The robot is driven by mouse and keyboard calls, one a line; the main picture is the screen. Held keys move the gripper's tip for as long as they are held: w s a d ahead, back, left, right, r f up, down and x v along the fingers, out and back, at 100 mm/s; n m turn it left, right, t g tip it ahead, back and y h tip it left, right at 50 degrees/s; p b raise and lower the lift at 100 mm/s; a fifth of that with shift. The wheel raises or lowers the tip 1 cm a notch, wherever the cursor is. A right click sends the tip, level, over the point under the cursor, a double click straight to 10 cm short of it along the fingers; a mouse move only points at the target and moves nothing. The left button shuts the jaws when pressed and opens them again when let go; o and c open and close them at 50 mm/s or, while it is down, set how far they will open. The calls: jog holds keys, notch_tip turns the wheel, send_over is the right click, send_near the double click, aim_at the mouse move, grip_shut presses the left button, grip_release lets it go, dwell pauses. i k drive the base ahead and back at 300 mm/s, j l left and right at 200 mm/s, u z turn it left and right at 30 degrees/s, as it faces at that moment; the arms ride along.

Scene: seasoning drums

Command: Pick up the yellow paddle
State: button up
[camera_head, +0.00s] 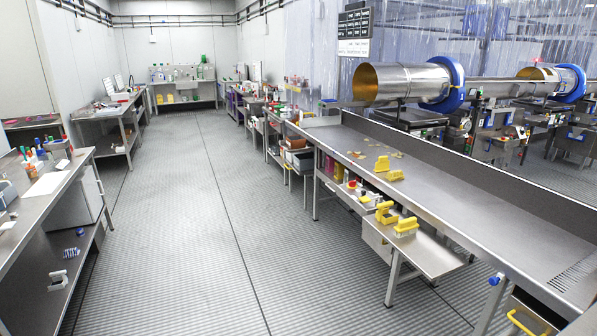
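Several small yellow tools are in view, too small to tell for sure which is the yellow paddle. One upright yellow piece (382,163) stands on the long steel table (440,185), with a flat yellow piece (395,175) just in front of it. Two yellow block-like tools with handles, one at the left (384,212) and one at the right (405,227), sit on the lower side shelf (428,255). My gripper is not in view.
A grey ribbed floor aisle (190,230) is clear down the middle. A steel bench (45,205) stands at left. A large steel drum (400,82) with a blue ring lies behind the long table. A yellow handle (520,320) shows at bottom right.

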aim_at(382, 164)
jog(key=i, duration=2.25)
jog(key=i+z, duration=0.2)
jog(key=i, duration=0.2)
jog(key=i+j+z, duration=0.15)
jog(key=i, duration=0.3)
jog(key=i+j+z, duration=0.2)
jog(key=i, duration=0.2)
jog(key=i+j+z, duration=0.2)
jog(key=i, duration=0.2)
jog(key=i+z, duration=0.25)
jog(key=i, duration=0.2)
jog(key=i+z, duration=0.3)
jog(key=i, duration=0.15)
